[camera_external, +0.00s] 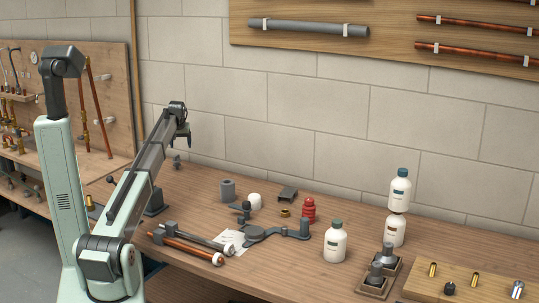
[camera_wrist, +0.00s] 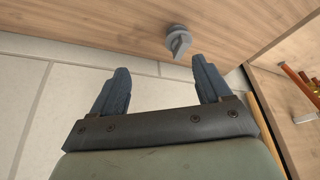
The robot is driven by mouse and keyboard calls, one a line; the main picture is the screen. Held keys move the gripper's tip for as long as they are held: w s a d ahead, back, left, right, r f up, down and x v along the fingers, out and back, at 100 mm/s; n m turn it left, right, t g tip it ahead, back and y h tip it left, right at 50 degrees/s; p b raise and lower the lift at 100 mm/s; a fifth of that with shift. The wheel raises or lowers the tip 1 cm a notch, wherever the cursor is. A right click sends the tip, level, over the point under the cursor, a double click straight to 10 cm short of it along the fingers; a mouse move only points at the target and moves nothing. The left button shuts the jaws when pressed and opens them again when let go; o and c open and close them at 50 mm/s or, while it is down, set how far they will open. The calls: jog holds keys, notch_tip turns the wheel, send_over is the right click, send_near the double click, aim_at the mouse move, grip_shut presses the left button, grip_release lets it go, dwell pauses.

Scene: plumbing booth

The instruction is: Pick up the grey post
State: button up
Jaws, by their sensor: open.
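My gripper (camera_external: 183,138) is open and empty, raised near the wall above the back left of the workbench. In the wrist view its two fingers (camera_wrist: 160,68) are spread apart. A small grey fitting (camera_external: 177,161) sits by the bench's back edge; a similar grey piece (camera_wrist: 178,42) shows beyond the fingertips in the wrist view, apart from them. Several grey things could be the post: a short grey cylinder (camera_external: 228,190), an upright grey piece (camera_external: 304,227) at the end of a flat tool, and two grey pieces in square holders (camera_external: 388,254). I cannot tell which is meant.
White bottles (camera_external: 335,242) stand at the right, one stacked on another (camera_external: 396,230). A red ribbed part (camera_external: 309,210), a white roll (camera_external: 254,201) and copper-coloured pipe tools (camera_external: 190,248) lie mid-bench. A wooden block (camera_external: 425,286) holds small fittings. The bench's back strip is mostly clear.

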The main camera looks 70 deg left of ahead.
aim_at(176, 159)
jog(key=s+x, duration=0.1)
jog(key=x, duration=0.3)
jog(key=s+x, duration=0.1)
jog(key=x, duration=0.4)
jog(key=s+x, duration=0.1)
jog(key=x, duration=0.4)
jog(key=shift+a, duration=0.4)
jog(key=shift+c, duration=0.3)
jog(key=c, duration=0.9)
